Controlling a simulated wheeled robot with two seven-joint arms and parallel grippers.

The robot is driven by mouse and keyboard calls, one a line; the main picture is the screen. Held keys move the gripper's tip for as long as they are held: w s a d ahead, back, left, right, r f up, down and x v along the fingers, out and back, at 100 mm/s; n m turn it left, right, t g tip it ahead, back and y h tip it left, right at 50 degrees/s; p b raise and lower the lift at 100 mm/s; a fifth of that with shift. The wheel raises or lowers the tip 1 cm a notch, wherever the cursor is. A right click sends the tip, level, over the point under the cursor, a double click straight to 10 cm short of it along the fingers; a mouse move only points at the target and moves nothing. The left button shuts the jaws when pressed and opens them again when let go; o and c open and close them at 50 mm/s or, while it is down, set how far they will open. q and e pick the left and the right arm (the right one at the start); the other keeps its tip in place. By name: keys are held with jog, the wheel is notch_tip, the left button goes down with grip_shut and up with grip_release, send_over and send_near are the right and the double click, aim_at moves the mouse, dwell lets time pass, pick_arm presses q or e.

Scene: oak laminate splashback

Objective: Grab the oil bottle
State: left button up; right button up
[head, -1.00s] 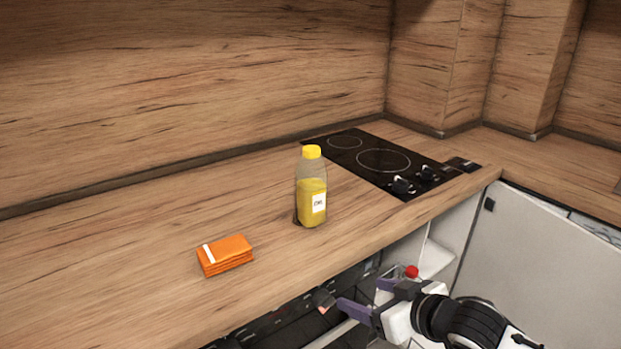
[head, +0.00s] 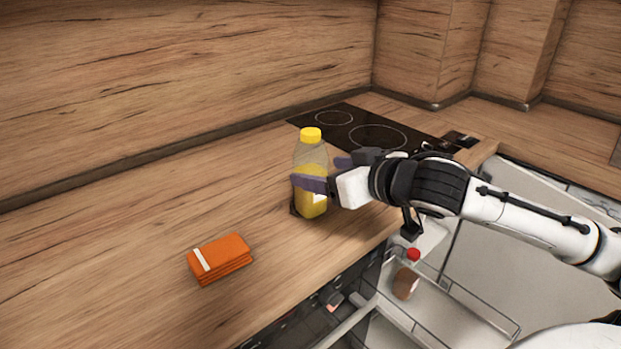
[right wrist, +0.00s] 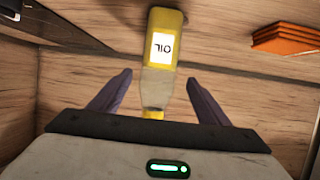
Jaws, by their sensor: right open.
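The oil bottle (head: 311,150) stands upright on the wooden counter, with a yellow cap, clear upper part and yellow oil below. My right gripper (head: 328,174) is at the bottle in the head view, its purple fingers apart, one in front of the bottle's middle. In the right wrist view the bottle (right wrist: 161,55) lies between the two spread fingers (right wrist: 158,95), with its OIL label facing the camera and a gap on either side. The gripper is open and not closed on the bottle. My left gripper is not in view.
A black cooktop (head: 350,128) is behind. An open drawer (head: 440,300) with a red-capped item (head: 413,254) is below the counter edge.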

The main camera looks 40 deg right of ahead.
jog(key=shift+d+p+x, duration=0.2)
jog(key=shift+p+x, duration=0.15)
jog(key=shift+x, duration=2.35)
jog(key=shift+f, duration=0.1)
